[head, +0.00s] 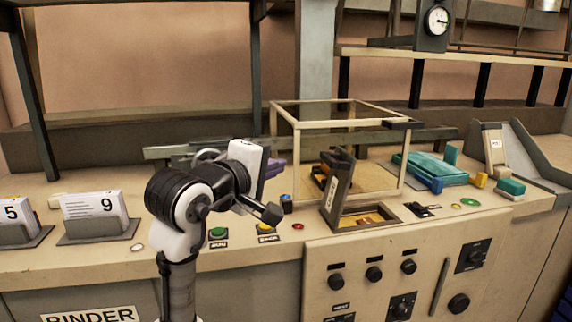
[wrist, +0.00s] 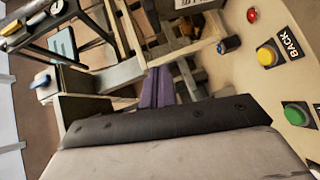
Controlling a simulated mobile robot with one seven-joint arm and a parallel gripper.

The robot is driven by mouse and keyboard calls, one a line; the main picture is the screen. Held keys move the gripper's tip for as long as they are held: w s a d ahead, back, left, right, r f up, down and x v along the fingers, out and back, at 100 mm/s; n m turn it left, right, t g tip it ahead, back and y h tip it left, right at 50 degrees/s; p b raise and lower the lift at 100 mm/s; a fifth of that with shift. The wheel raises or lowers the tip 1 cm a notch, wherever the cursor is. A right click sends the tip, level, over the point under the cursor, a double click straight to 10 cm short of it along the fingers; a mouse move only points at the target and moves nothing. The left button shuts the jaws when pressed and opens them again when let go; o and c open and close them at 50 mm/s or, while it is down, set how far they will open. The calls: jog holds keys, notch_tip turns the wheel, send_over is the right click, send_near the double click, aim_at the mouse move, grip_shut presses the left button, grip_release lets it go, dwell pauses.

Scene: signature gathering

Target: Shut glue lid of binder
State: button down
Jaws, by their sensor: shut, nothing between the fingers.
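The binder (head: 285,260) is a beige machine with a control panel. Its glue lid (head: 338,192) is a dark-edged flap standing raised, tilted slightly, at the left edge of a rectangular glue opening (head: 366,217) with orange-brown content inside. My gripper (head: 271,214) is shut and empty, left of the lid and apart from it, above the button area. In the wrist view a dark part of my gripper fills the lower middle; I cannot make out the lid clearly there.
A clear-sided frame box (head: 285,112) stands behind the lid. Green (head: 218,232) and yellow (head: 265,228) buttons lie near my gripper. Number cards (head: 95,215) stand at the left. A teal and blue clamp (head: 432,172) lies right of the box.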

jog(key=p, duration=0.2)
send_near(323, 157)
jog(key=w+a, duration=0.1)
jog(key=w, duration=0.3)
jog(key=shift+w+d+f+p, duration=0.15)
jog(key=shift+d, duration=0.45)
jog(key=shift+w+d+f+p, duration=0.1)
jog(key=shift+w+d+f, duration=0.05)
jog(key=shift+d, duration=0.45)
jog(key=shift+w+d+f+p, duration=0.15)
jog(key=shift+d, duration=0.45)
jog(key=shift+d, duration=0.1)
